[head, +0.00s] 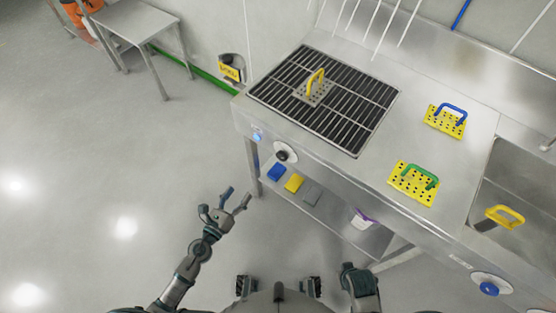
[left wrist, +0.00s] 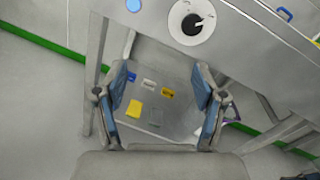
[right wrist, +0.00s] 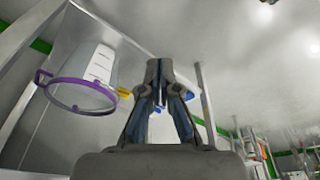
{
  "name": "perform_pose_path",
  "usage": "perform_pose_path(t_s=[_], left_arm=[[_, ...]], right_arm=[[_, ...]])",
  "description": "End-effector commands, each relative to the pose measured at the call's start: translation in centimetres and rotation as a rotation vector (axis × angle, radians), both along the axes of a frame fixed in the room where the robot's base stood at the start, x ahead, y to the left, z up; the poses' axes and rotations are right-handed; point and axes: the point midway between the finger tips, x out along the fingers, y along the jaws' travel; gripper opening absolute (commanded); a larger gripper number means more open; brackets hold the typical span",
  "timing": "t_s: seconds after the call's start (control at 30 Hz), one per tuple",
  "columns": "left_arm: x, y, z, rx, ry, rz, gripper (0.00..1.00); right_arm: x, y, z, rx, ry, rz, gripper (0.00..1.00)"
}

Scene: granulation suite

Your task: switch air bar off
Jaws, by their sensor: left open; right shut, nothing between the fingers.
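A black rotary knob (head: 286,152) on a round white plate sits on the bench's front panel, below the grate. It shows at the top of the left wrist view (left wrist: 193,23), with a white pointer mark. A lit blue round light (head: 257,136) is to its left. My left gripper (head: 236,197) is open and empty, out in front of the bench, lower left of the knob and apart from it. My right gripper (right wrist: 160,75) is shut and empty, near a clear purple-rimmed vessel (right wrist: 82,92). A second, blue knob (head: 490,286) is at the panel's right end.
The steel bench carries a black slotted grate (head: 325,98) with a yellow-handled plate (head: 313,87). Yellow perforated plates with blue (head: 445,120) and green (head: 414,183) handles lie right of it. A lower shelf holds blue, yellow and grey items (head: 293,183). The floor to the left is clear.

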Motion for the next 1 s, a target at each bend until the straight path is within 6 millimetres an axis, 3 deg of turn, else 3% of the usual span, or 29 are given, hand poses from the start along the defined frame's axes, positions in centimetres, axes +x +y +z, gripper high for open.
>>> perform_pose_path(t_s=[0.13,0.33,0.67,1.0], left_arm=[[-1.1,-2.5,1.4,0.252,-0.171,-0.132,0.7],[-0.1,-3.7,2.1,0.308,-0.211,-0.153,0.7],[5.8,-8.1,2.2,0.302,-0.21,-0.151,0.7],[11.3,-12.1,1.8,0.302,-0.205,-0.152,0.7]], right_arm=[[-0.6,-0.1,2.0,0.0,-0.005,-0.001,0.0],[-0.4,-0.1,1.6,-0.002,0.004,-0.001,0.0],[0.2,0.0,-2.6,-0.004,0.021,0.002,0.0],[0.1,0.0,-2.3,-0.003,0.019,0.001,0.0]])
